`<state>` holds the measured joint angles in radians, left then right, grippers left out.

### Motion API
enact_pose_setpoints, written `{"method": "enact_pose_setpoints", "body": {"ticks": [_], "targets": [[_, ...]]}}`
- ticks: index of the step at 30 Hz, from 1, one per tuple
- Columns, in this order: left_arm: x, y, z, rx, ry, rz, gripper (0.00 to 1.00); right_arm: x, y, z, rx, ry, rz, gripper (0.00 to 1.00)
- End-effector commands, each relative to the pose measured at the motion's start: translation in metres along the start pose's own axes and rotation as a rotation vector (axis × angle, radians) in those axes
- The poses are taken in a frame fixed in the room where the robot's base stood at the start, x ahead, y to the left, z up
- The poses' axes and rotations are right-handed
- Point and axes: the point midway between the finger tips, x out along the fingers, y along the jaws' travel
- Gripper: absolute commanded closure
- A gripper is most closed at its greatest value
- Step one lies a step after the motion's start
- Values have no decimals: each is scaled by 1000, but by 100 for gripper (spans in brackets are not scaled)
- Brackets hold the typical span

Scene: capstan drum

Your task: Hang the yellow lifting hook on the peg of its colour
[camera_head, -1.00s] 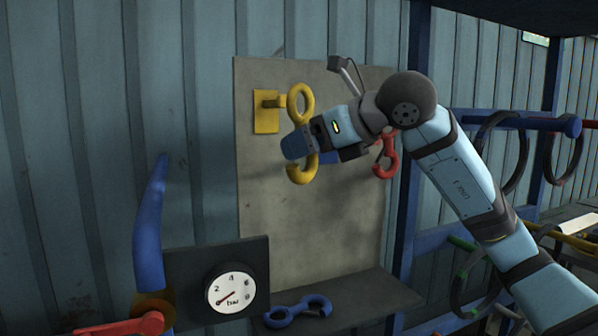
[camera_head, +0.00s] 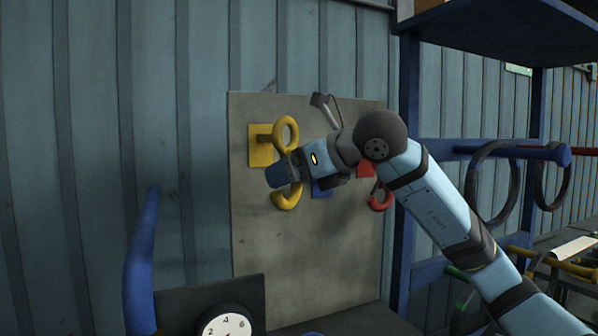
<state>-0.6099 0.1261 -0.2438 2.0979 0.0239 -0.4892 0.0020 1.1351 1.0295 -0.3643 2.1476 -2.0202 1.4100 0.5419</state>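The yellow hook (camera_head: 287,202) is upright in front of the grey board, its ring at the top and its open hook at the bottom. My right gripper (camera_head: 283,172) reaches in from the right and is shut on the hook's middle, which the fingers partly hide. The yellow peg (camera_head: 265,138) sticks out from its square yellow plate (camera_head: 260,155), just left of the hook's ring (camera_head: 286,123). The ring overlaps the peg's end in the picture; I cannot tell whether it is around the peg or in front of it. My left gripper is not in view.
On the grey board (camera_head: 290,260), a blue plate (camera_head: 321,188) and a red plate (camera_head: 366,170) are partly behind my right arm, with a red hook (camera_head: 380,200) below. A gauge (camera_head: 226,325) and blue curved bar (camera_head: 140,255) stand lower left. Blue rack (camera_head: 470,148) at right.

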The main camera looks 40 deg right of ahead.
Motion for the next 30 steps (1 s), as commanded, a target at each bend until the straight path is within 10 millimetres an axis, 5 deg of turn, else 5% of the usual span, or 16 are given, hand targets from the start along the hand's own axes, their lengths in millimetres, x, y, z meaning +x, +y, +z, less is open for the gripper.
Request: {"method": "enact_pose_setpoints", "body": {"ticks": [30], "targets": [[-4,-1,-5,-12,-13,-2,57,46,-29,17,0,-2,0,59]]}}
